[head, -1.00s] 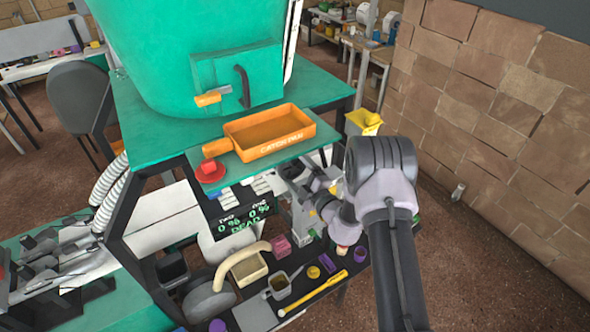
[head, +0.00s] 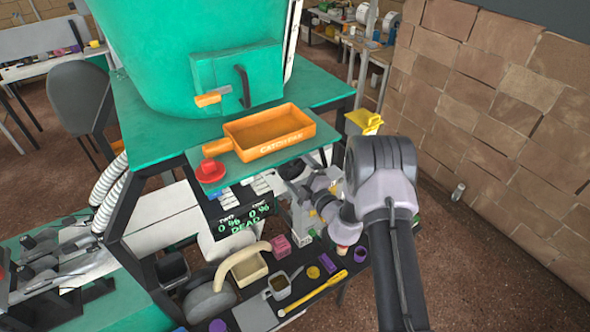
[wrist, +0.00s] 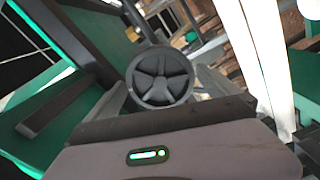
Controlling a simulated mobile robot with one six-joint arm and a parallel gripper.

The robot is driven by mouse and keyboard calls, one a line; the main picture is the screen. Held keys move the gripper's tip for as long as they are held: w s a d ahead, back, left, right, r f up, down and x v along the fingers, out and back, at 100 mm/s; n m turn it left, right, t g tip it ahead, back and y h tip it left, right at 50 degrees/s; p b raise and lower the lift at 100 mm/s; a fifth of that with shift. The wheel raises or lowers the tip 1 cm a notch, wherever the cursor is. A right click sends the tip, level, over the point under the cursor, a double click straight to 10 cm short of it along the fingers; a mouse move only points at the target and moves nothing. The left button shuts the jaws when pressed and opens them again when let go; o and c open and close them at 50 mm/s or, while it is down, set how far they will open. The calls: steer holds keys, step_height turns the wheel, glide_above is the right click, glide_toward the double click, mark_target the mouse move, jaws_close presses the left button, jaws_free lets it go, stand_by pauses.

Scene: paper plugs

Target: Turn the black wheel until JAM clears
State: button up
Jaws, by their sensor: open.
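The black wheel (wrist: 160,76), round with several spokes, faces the camera near the middle of the wrist view. In the head view my wrist reaches left below the shelf, and the fingertips are hard to make out.
An orange tray (head: 268,134) and a red button (head: 210,171) sit on the shelf above my wrist. Below lie a yellow-handled tool (head: 325,287), a metal cup (head: 280,285) and small purple items. A brick wall (head: 500,110) stands right, with open floor before it.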

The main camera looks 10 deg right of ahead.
mark_target(294, 169)
steer(key=shift+v, duration=2)
steer(key=v, duration=0.4)
